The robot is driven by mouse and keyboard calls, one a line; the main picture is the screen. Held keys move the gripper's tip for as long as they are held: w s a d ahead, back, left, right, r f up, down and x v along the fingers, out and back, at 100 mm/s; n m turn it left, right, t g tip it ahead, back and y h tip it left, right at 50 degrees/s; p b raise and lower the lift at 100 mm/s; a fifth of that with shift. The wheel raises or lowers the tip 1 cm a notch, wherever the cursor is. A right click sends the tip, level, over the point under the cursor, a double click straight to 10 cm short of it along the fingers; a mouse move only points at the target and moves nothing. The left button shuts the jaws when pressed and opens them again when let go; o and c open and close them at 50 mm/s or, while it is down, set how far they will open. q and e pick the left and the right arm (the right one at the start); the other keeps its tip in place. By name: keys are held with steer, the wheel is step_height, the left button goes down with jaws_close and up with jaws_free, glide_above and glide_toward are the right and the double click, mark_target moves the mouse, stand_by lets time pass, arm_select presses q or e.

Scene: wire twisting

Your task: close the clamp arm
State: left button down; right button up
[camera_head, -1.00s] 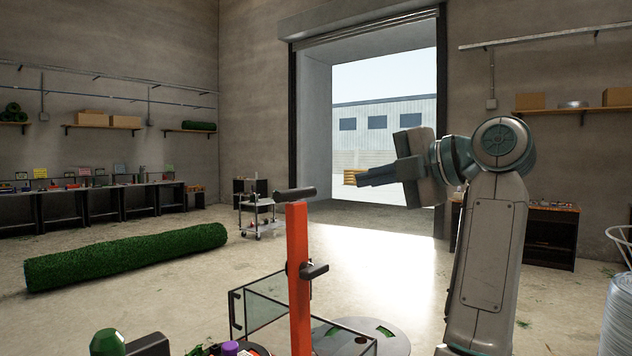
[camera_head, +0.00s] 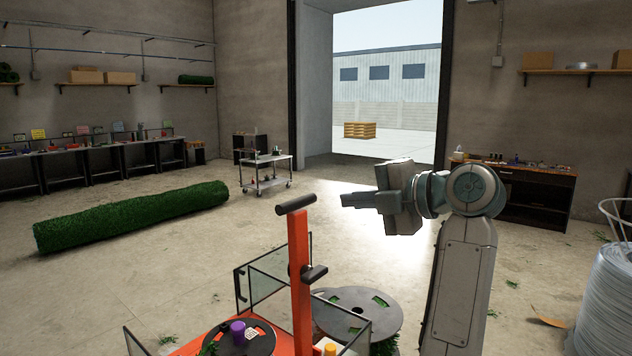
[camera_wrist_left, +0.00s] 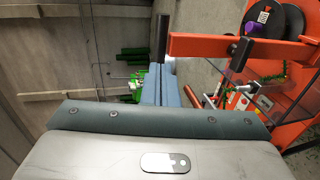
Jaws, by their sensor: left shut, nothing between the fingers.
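The clamp arm (camera_head: 299,270) is an orange bar standing upright, with a black crossbar handle (camera_head: 296,204) on top and a black peg on its side. In the left wrist view the clamp arm (camera_wrist_left: 275,50) runs in from the right, and its black handle (camera_wrist_left: 162,36) shows just beyond my fingers. My left gripper (camera_head: 345,199) is to the right of the handle, pointing left at about its height. Its fingers are together and empty, with a visible gap to the handle in the head view. My right gripper is out of view.
Below the arm is the orange machine (camera_head: 200,342) with clear guard panels (camera_head: 262,279), a dark reel with a purple knob (camera_head: 237,331), and a grey disc (camera_head: 375,308). A wire coil (camera_head: 605,300) stands at the right. A green roll (camera_head: 130,218) and a cart (camera_head: 265,172) are farther back.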

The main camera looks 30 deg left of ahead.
mark_target(304, 201)
arm_select(q)
steer(key=p+x, duration=0.7)
steer(key=x, duration=0.1)
steer(key=shift+r, duration=0.15)
steer(key=shift+w+a+f, duration=0.1)
steer(key=shift+a+f, duration=0.15)
steer(key=shift+a, duration=0.2)
steer(key=shift+d, duration=0.1)
